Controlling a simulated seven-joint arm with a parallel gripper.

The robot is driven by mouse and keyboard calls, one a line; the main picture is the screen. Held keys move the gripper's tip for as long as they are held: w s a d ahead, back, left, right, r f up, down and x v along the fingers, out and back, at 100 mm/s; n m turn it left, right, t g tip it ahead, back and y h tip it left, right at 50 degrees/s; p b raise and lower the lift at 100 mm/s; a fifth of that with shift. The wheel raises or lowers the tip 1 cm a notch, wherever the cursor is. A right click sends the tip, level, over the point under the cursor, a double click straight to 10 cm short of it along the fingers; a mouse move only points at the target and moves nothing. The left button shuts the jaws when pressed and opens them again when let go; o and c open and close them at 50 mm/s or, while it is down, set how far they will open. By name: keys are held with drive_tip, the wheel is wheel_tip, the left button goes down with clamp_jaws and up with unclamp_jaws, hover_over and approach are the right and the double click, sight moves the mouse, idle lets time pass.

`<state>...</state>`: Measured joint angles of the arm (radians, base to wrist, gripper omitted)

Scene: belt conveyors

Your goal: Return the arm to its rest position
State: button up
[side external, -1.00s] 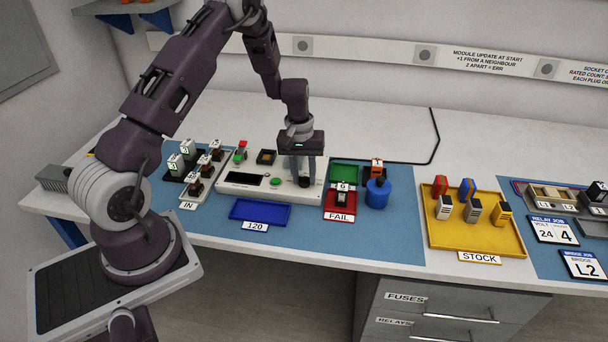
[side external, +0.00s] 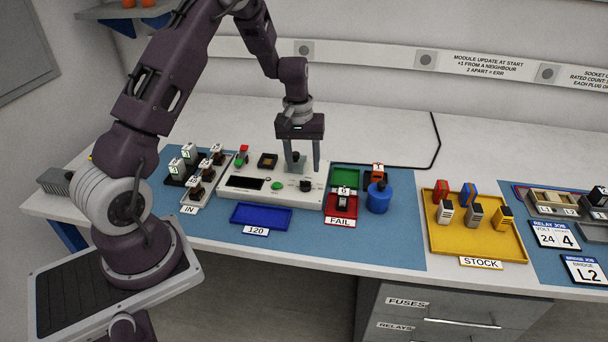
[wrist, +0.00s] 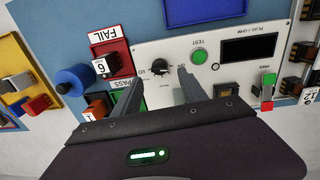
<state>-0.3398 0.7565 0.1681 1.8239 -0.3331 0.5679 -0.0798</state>
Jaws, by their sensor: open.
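My gripper (side external: 301,168) is open and empty, pointing down above the back right part of the white test panel (side external: 240,196). In the wrist view its two fingers (wrist: 190,86) stand apart with nothing between them, and the panel's black knob (wrist: 160,67) and green button (wrist: 199,56) show beyond them. In the side view the panel's dark knob (side external: 306,186) is near the right finger.
The red FAIL tray (side external: 341,212) holds a module. A green tray (side external: 346,176), a blue cylinder (side external: 379,200), the blue 120 tray (side external: 262,218) and the IN rack (side external: 194,195) surround the panel. The yellow STOCK tray (side external: 478,244) is further right.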

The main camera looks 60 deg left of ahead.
drive_tip(key=shift+r, duration=0.85)
drive_tip(key=s+d+r+m+t, duration=0.1)
drive_tip(key=s+d+r+m, duration=0.1)
drive_tip(key=s+d+r, duration=0.3)
drive_tip(key=s+d+r+m+t, duration=0.1)
drive_tip(key=d+r, duration=0.2)
drive_tip(key=r, duration=0.5)
drive_tip(key=s+d+r+m+t, duration=0.1)
drive_tip(key=s+d+r+m, duration=0.1)
drive_tip(key=s+d+r, duration=0.3)
drive_tip(key=s+d+r+m+t, duration=0.1)
drive_tip(key=s+d+r+m, duration=0.1)
drive_tip(key=s, duration=0.5)
drive_tip(key=s+d+r+m+t, duration=0.1)
drive_tip(key=s+d+m, duration=0.1)
drive_tip(key=s, duration=0.6)
drive_tip(key=shift+d+r+y, duration=0.3)
drive_tip(key=shift+d+r, duration=0.05)
drive_tip(key=shift+r, duration=0.05)
drive_tip(key=shift+w, duration=0.1)
drive_tip(key=shift+c, duration=0.2)
